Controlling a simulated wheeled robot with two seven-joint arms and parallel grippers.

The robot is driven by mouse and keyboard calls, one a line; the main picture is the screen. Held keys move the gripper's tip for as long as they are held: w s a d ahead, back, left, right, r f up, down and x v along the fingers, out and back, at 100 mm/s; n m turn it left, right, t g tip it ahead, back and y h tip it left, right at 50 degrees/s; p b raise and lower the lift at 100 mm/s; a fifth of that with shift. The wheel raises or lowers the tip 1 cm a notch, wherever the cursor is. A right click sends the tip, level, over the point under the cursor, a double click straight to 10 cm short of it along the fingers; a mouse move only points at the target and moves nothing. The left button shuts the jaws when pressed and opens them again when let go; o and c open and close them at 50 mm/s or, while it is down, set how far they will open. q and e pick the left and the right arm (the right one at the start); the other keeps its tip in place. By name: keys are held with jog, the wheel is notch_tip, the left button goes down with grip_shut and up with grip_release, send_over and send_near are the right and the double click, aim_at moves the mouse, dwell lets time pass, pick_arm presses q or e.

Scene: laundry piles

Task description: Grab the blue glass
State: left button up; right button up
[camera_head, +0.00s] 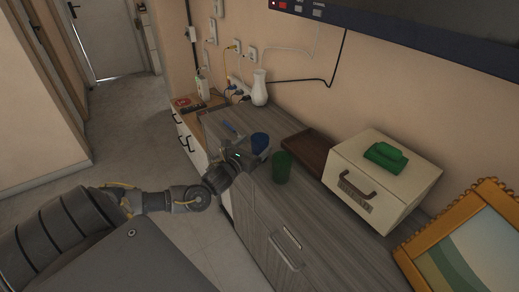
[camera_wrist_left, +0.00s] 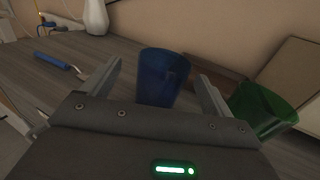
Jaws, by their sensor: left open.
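The blue glass (camera_head: 260,142) stands upright on the grey wooden cabinet top. My left gripper (camera_head: 250,155) is right at it, in front of it in the head view. In the left wrist view the blue glass (camera_wrist_left: 163,77) appears between the two spread fingers of my left gripper (camera_wrist_left: 158,88). The fingers are open, with a gap seen beside the glass; I cannot tell whether either touches it. My right gripper is in neither view.
A green glass (camera_head: 282,167) stands close to the right of the blue one. A brown tray (camera_head: 309,149) and a cream box (camera_head: 383,180) with a green item on top lie further right. A white vase (camera_head: 260,88) and a blue-handled utensil (camera_wrist_left: 53,61) are to the left.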

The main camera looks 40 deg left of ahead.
aim_at(264, 136)
pick_arm(q)
jog(key=w, duration=0.2)
jog(key=w+p, duration=0.1)
jog(key=w, duration=0.1)
jog(key=shift+r, duration=0.25)
jog(key=shift+w, duration=0.55)
jog(key=shift+f, duration=0.1)
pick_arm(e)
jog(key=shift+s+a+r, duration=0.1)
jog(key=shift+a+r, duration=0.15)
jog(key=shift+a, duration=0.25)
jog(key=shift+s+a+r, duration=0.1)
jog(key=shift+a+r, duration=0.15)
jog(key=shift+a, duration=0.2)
pick_arm(q)
jog(key=shift+c, duration=0.5)
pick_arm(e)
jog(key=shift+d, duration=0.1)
pick_arm(q)
jog(key=c, duration=1.1)
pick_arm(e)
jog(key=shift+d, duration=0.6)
